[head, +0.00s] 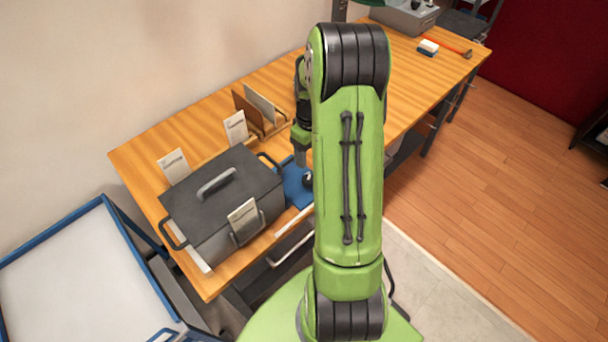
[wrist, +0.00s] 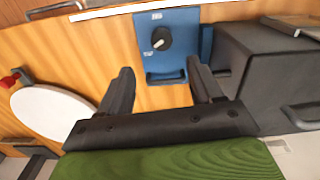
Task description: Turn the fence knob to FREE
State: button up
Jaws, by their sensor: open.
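The fence knob (wrist: 161,38) is a round black dial with a pale pointer mark, set on a blue panel (wrist: 180,62) in the wrist view. The pointer runs toward the lower left of that picture. Small white labels sit above the knob and at its lower left; their words are too small to read. My gripper (wrist: 163,78) is open and empty, its two dark fingers apart, with the knob beyond and between them, not touched. In the head view the blue panel (head: 292,190) shows beside the grey machine, partly hidden by my arm.
A grey box-shaped machine (head: 222,190) with a dark lid and handle stands close to the panel. Cards in holders (head: 236,127) stand behind it. A white disc (wrist: 55,115) lies on the bench in the wrist view. The bench's far right holds a hammer (head: 452,48).

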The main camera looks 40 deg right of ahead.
aim_at(308, 178)
jog(key=f, duration=1.1)
jog(key=shift+w+a+f, duration=0.1)
jog(key=shift+w+a, duration=0.05)
jog(key=shift+w, duration=0.1)
jog(key=c, duration=1.1)
